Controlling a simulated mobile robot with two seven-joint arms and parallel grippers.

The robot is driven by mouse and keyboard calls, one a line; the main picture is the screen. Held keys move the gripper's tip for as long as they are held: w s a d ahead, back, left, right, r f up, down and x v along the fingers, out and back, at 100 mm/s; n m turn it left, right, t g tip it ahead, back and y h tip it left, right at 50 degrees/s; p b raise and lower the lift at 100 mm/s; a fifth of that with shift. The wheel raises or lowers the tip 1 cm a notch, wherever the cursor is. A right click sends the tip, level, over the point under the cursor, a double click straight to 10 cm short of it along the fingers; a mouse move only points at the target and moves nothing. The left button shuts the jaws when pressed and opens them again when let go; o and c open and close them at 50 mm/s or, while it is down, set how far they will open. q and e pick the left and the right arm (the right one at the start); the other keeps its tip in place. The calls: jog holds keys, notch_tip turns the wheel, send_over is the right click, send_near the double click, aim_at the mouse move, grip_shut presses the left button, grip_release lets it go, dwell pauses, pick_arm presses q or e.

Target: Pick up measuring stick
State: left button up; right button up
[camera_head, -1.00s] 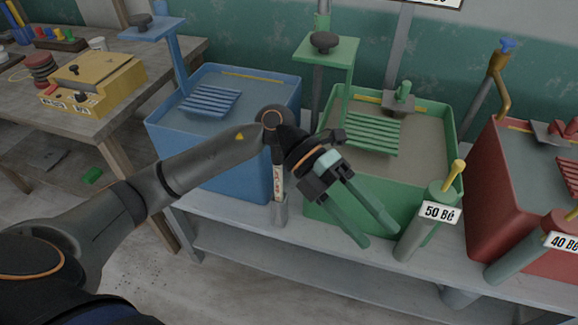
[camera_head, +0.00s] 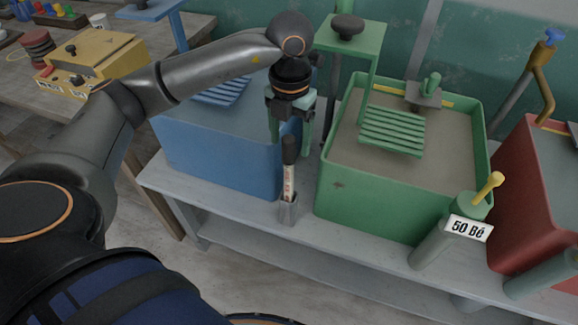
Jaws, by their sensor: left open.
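The measuring stick (camera_head: 288,183) appears to be the thin upright piece with a black top and a white, red-marked body. It stands in a small grey holder (camera_head: 288,211) on the bench, in front of the gap between the blue and green tubs. My left gripper (camera_head: 289,143) is open and points down just above the stick. Its two green fingers are on either side of the black top, as seen from the head. I cannot tell the exact depth between them. The stick's lower end is hidden in the holder. My right gripper is out of view.
The blue tub (camera_head: 225,160) and green tub (camera_head: 370,205) stand close behind the holder. A grey cylinder labelled 50 Bé (camera_head: 432,245) and a red tub (camera_head: 520,215) are to the right. The pale bench (camera_head: 240,212) is clear around the holder.

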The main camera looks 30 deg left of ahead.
aim_at(289, 160)
pick_arm(q)
jog(key=shift+s+f+p, duration=0.2)
jog(key=shift+f+p, duration=0.1)
jog(key=shift+f, duration=2.8)
jog(key=shift+c, duration=0.4)
grip_shut()
